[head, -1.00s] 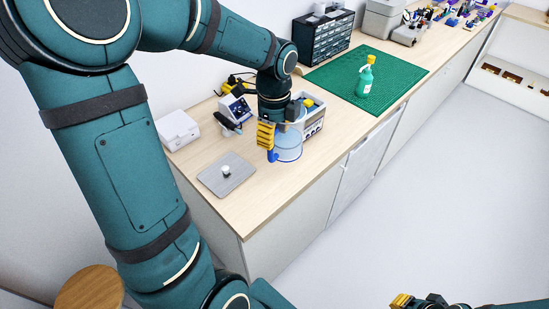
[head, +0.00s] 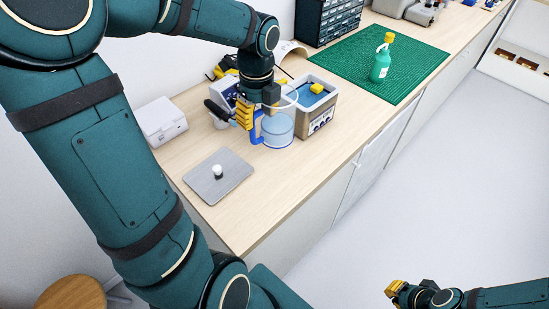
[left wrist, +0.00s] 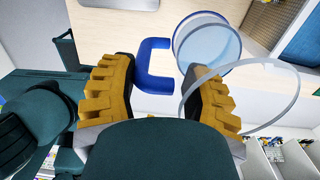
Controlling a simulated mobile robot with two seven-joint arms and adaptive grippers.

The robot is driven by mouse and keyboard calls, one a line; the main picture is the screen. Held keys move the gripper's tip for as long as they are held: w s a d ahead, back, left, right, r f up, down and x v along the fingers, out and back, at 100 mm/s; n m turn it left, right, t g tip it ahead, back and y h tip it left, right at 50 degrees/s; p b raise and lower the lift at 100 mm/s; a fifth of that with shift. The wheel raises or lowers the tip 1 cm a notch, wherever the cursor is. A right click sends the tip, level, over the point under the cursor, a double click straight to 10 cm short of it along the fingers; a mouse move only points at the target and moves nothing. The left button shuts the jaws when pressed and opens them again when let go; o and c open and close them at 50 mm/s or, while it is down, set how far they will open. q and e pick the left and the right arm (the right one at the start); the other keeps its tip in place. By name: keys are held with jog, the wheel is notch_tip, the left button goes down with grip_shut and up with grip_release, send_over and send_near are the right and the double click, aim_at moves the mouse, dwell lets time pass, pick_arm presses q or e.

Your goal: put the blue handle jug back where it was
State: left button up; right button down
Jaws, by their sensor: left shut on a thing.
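The jug (head: 277,130) is clear and pale blue, with a blue handle (head: 257,128) on its left side. It is upright over the bench, beside the grey bath box; I cannot tell whether its base touches the bench. My left gripper (head: 247,112) is shut on the handle, its yellow fingers on either side of it. In the left wrist view the blue handle (left wrist: 153,66) shows between the fingers, and the clear round jug body is to its right, partly behind the right finger. My right gripper (head: 395,290) is at the bottom right, away from the bench.
The grey box (head: 318,118) with blue inside and a yellow piece stands right of the jug. A grey plate (head: 235,183) with a white knob lies in front left. A white case (head: 160,122) is at the left. A green mat (head: 350,58) holds a green bottle (head: 380,66).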

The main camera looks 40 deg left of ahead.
pick_arm(q)
notch_tip(320, 180, down, 10)
jog(key=shift+a+b, duration=0.1)
jog(key=shift+b, duration=0.9)
jog(key=o, duration=1.3)
jog(key=shift+f, duration=0.15)
notch_tip(320, 180, up, 12)
jog(key=shift+w+r+p, duration=0.15)
jog(key=shift+r+p, duration=0.05)
jog(key=shift+p, duration=1.05)
